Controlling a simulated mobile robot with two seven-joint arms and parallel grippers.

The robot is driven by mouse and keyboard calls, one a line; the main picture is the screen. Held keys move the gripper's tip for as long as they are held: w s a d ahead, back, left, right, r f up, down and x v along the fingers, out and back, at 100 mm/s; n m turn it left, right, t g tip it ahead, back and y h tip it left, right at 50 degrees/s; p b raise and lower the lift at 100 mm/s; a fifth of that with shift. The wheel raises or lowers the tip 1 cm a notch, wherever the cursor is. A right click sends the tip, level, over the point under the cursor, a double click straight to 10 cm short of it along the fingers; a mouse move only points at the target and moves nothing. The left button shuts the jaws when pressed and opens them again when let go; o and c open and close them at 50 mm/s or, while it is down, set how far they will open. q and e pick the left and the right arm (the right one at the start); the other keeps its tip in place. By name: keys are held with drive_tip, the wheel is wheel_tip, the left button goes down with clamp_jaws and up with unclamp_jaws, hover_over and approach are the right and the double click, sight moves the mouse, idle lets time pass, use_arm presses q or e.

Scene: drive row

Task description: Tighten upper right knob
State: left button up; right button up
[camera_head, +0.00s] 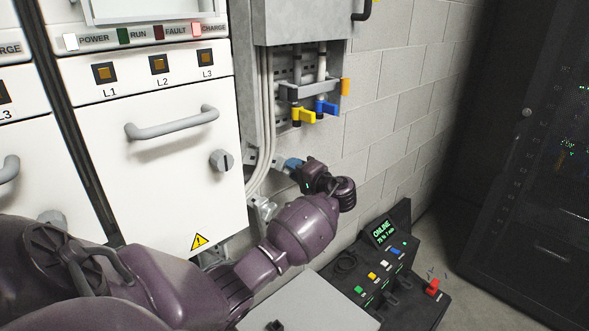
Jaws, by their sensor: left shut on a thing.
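My left arm reaches in from the lower left across the front of the white cabinet. Its gripper (299,168) is at the wall just right of the cabinet, below the yellow and blue valve handles. It is shut on a small blue-grey knob (291,164) at a grey bracket beside the pipes. The wrist and fingers hide part of the knob, and its turn cannot be told. My right gripper is not in view.
The white cabinet (165,175) carries a handle (172,124) and a grey rotary knob (221,160). A yellow valve handle (303,115) and a blue one (326,108) hang above the gripper. A control console (385,265) stands below right, a dark rack (535,150) at far right.

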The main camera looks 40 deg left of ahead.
use_arm(q)
drive_tip(key=m, duration=0.6)
drive_tip(key=shift+f, duration=0.1)
drive_tip(key=m, duration=0.6)
drive_tip(key=shift+f+m, duration=0.1)
drive_tip(key=shift+m, duration=0.2)
idle(0.3)
drive_tip(key=o, duration=0.7)
drive_tip(key=d, duration=0.3)
drive_tip(key=d+b, duration=0.1)
drive_tip(key=d, duration=0.3)
drive_tip(key=s+d, duration=0.1)
drive_tip(key=d, duration=0.3)
drive_tip(key=shift+a, duration=0.1)
